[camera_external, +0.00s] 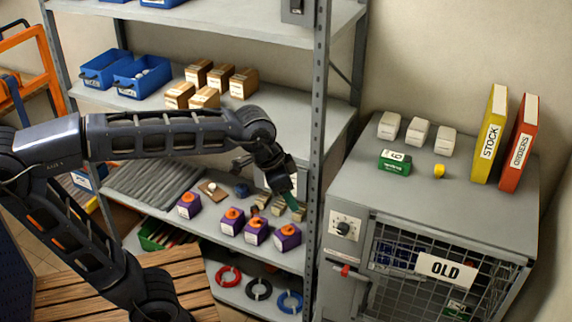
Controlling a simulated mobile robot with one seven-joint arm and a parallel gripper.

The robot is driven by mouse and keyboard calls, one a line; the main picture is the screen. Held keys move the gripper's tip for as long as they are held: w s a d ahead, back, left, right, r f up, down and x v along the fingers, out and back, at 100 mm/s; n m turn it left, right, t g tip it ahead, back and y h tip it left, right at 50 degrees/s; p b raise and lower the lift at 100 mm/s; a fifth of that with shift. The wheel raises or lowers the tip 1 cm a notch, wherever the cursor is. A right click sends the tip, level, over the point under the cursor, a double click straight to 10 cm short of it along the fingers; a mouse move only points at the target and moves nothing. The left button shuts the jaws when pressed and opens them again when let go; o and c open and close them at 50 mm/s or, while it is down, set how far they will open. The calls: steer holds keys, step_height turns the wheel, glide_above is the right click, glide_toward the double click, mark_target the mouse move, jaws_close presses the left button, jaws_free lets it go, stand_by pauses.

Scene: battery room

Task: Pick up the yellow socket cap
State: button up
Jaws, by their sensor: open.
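The yellow socket cap (439,171) is small and stands on the grey top of the cabinet (389,195), at the right. It is right of a green box (395,162) and in front of the white boxes. My gripper (291,198) is left of the cabinet and lower than its top, in the shelf rack's middle bay. It points down over small tan blocks, well apart from the cap. Its jaws are open, though the fingers are small and partly dark here. I cannot tell whether it touches the blocks.
A rack upright (318,130) stands between my gripper and the cabinet. White boxes (418,133), a yellow STOCK binder (490,135) and a red ORDERS binder (519,143) stand on the cabinet. Purple boxes (256,231) line the shelf. The cabinet top's front is clear.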

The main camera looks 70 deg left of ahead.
steer(key=w+a+r+m, duration=0.1)
steer(key=w+r, duration=0.3)
steer(key=w, duration=1.1)
steer(key=m+h, duration=0.2)
steer(key=m, duration=0.2)
glide_above(438, 166)
steer(key=s+a, duration=0.2)
steer(key=s, duration=0.2)
step_height(438, 166, down, 7)
steer(key=shift+g, duration=0.3)
steer(key=x, duration=0.5)
steer(key=shift+w+d+f, duration=0.1)
steer(key=shift+d+f, duration=0.05)
steer(key=shift+f, duration=0.1)
steer(key=shift+w+x, duration=0.15)
steer(key=shift+x, duration=1.1)
steer(key=shift+w+x, duration=0.2)
steer(key=shift+x, duration=1.05)
steer(key=shift+r, duration=0.1)
steer(key=c, duration=1)
steer(key=shift+r, duration=0.1)
steer(key=shift+c, duration=0.2)
